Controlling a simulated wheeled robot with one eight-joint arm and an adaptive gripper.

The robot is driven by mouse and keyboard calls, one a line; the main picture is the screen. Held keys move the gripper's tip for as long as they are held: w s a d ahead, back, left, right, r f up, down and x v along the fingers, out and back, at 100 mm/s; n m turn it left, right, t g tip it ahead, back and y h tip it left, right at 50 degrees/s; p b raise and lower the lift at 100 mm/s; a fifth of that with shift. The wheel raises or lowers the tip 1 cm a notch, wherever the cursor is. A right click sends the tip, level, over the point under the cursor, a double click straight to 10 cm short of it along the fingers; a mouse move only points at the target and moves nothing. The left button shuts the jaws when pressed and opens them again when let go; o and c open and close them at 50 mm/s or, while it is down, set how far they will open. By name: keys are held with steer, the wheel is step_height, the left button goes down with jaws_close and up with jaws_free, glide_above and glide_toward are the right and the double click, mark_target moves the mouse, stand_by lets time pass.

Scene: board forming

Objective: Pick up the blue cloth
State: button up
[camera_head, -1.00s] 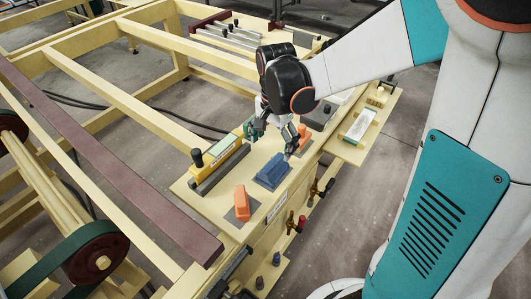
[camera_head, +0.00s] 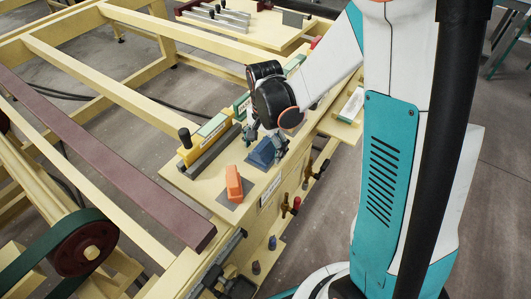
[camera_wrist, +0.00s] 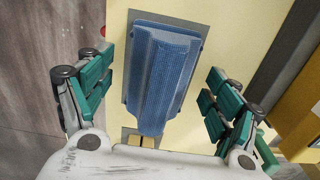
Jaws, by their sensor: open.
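The blue cloth (camera_head: 262,155) lies folded over a block-like shape on a grey plate on the wooden bench top. In the wrist view the blue cloth (camera_wrist: 157,75) is ribbed and sits between my two fingers, apart from both. My gripper (camera_head: 262,138) is at the cloth's far end in the head view, with green finger pads on either side. In the wrist view my gripper (camera_wrist: 160,95) is wide open and empty. Its palm hides nothing of the cloth except perhaps near the lower end.
An orange block (camera_head: 234,184) sits on its own grey plate (camera_head: 225,202) in front of the cloth.

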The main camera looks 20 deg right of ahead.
mark_target(265, 142)
steer(key=c, duration=1.2)
steer(key=shift+r, duration=0.1)
step_height(265, 142, up, 20)
steer(key=p, duration=0.6)
